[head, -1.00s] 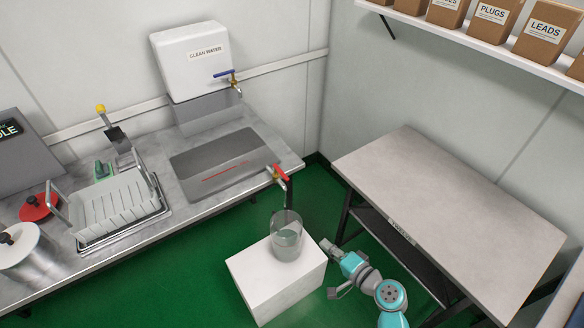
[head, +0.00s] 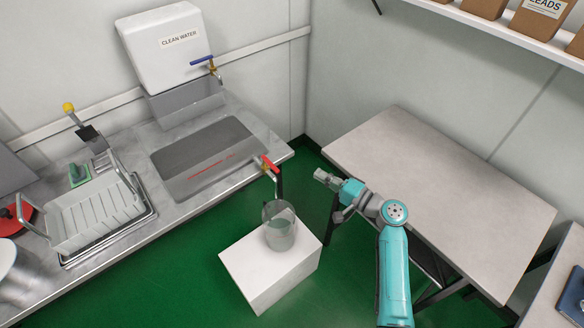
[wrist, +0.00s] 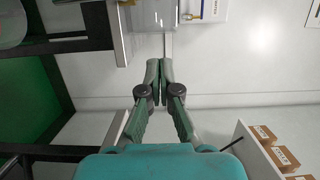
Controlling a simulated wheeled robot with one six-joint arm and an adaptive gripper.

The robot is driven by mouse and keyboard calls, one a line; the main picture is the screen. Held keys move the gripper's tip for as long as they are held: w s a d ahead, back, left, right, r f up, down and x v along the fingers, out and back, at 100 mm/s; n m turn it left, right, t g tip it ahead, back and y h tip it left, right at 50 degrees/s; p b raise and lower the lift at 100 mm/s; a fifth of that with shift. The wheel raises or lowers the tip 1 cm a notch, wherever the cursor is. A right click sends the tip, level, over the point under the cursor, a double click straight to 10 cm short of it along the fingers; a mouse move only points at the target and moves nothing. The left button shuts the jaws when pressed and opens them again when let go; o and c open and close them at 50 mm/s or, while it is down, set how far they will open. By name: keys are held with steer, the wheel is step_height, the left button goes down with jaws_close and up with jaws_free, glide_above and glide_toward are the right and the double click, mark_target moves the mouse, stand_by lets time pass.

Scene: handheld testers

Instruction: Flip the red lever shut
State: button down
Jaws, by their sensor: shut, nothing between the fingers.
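A thin pale streak below the tap may be running water. A clear glass jar (head: 279,233) stands under the tap and seems partly filled. My gripper (head: 318,175) is shut and empty, to the right of the red lever and apart from it, with its tips towards the tap. In the wrist view my gripper (wrist: 160,64) has its fingers together. I cannot make out the red lever in that view.
A white block (head: 258,272) carries the jar. A bare table (head: 450,190) stands to the right, close beside my arm. A clean water tank (head: 165,45) with a blue-levered tap (head: 203,61) stands behind the sink (head: 205,155). A dish rack (head: 95,215) is at the left.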

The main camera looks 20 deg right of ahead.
steer(key=w+a, duration=0.7)
steer(key=a, duration=0.2)
stand_by(0.4)
steer(key=shift+s+a+m+t+h, duration=0.2)
steer(key=shift+a+m+t+h, duration=0.3)
steer(key=shift+h, duration=0.4)
